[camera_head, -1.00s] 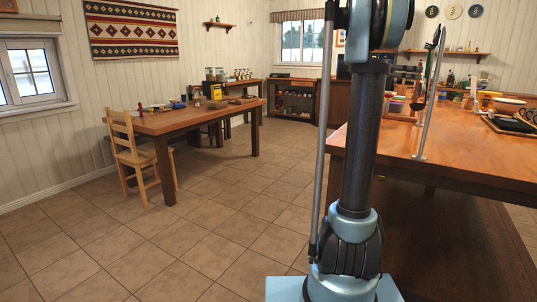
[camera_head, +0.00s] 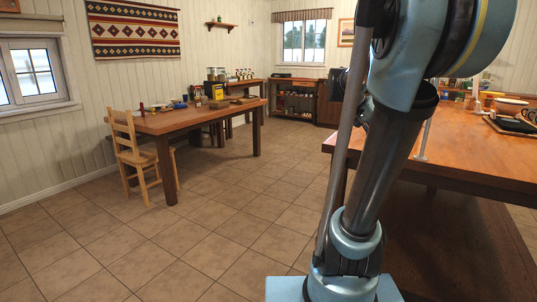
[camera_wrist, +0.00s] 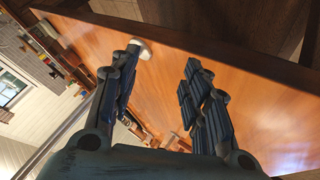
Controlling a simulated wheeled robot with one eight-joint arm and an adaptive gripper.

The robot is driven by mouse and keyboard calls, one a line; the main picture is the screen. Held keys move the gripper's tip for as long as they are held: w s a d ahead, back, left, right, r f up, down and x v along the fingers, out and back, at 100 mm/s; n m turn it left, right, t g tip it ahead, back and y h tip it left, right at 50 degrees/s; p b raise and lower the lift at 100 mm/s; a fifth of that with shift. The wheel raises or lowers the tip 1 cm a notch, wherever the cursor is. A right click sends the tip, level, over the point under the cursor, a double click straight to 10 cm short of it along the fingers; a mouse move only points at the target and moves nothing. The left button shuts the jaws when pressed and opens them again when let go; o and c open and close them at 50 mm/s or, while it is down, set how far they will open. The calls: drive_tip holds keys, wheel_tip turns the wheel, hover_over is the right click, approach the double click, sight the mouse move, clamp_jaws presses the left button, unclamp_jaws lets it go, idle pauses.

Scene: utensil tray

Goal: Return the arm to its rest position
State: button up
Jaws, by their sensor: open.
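My gripper (camera_wrist: 158,90) shows in the wrist view with its two dark fingers spread apart and nothing between them. Behind the fingers is the orange-brown wooden top of a table, seen at a tilt. My arm rises through the right half of the head view and leans to the right. My gripper does not show clearly in the head view.
Another table (camera_head: 185,121) and a wooden chair (camera_head: 140,155) stand at the left. The tiled floor (camera_head: 225,225) between is clear.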

drive_tip(key=s+a+f+n+t+y, duration=0.1)
drive_tip(key=s+a+f+n+y, duration=0.3)
drive_tip(key=s+a+f, duration=0.4)
drive_tip(key=s+a+f+n+t+y, duration=0.1)
drive_tip(key=s+a+f+n+y, duration=0.4)
drive_tip(key=a+f, duration=0.8)
wheel_tip(320, 180, down, 2)
drive_tip(key=s+n, duration=0.1)
drive_tip(key=s, duration=0.1)
drive_tip(key=shift+s, duration=0.35)
drive_tip(key=shift+w+f, duration=0.25)
drive_tip(key=shift+w, duration=0.15)
